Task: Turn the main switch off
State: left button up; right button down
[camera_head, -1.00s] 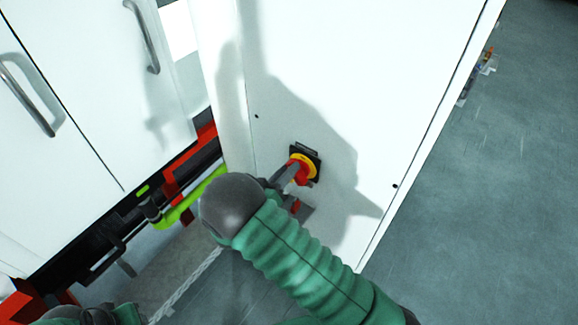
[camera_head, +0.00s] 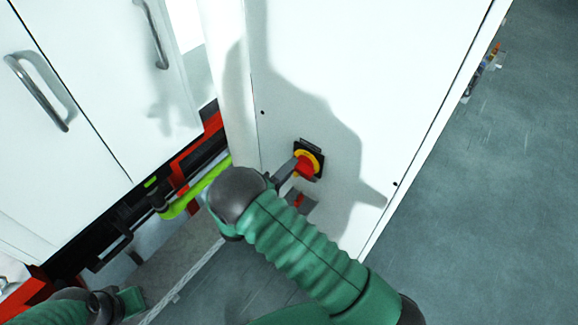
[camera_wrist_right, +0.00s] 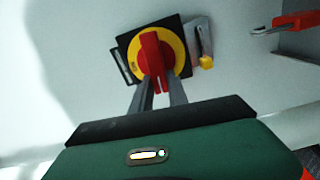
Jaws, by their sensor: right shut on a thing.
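The main switch is a red knob (camera_head: 304,166) on a yellow disc and black square plate, low on the white cabinet panel. In the right wrist view the red knob (camera_wrist_right: 150,55) stands about upright across the yellow disc (camera_wrist_right: 173,47). My right gripper (camera_head: 288,174) is shut on the knob, and its two grey fingers (camera_wrist_right: 157,90) reach the knob's lower part from both sides. My left arm shows at the bottom left of the head view, with a green block at its end; its fingertips cannot be made out.
White cabinet doors with metal handles (camera_head: 38,92) stand at the left. A yellow-green bar (camera_head: 197,188) and red and black frame parts lie below them. Grey floor (camera_head: 490,210) is open at the right.

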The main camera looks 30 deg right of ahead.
pick_arm(q)
jog(key=shift+r, duration=0.1)
pick_arm(e)
jog(key=shift+w+n, duration=0.1)
jog(key=shift+n, duration=0.4)
jog(key=c, duration=1.6)
grip_release()
jog(key=shift+o, duration=1.2)
jog(key=shift+d+f, duration=0.1)
jog(key=shift+o, duration=0.4)
jog(key=shift+w+d+f, duration=0.1)
jog(key=shift+w+f, duration=0.05)
pick_arm(q)
jog(key=shift+w+d, duration=0.25)
jog(key=shift+d, duration=0.05)
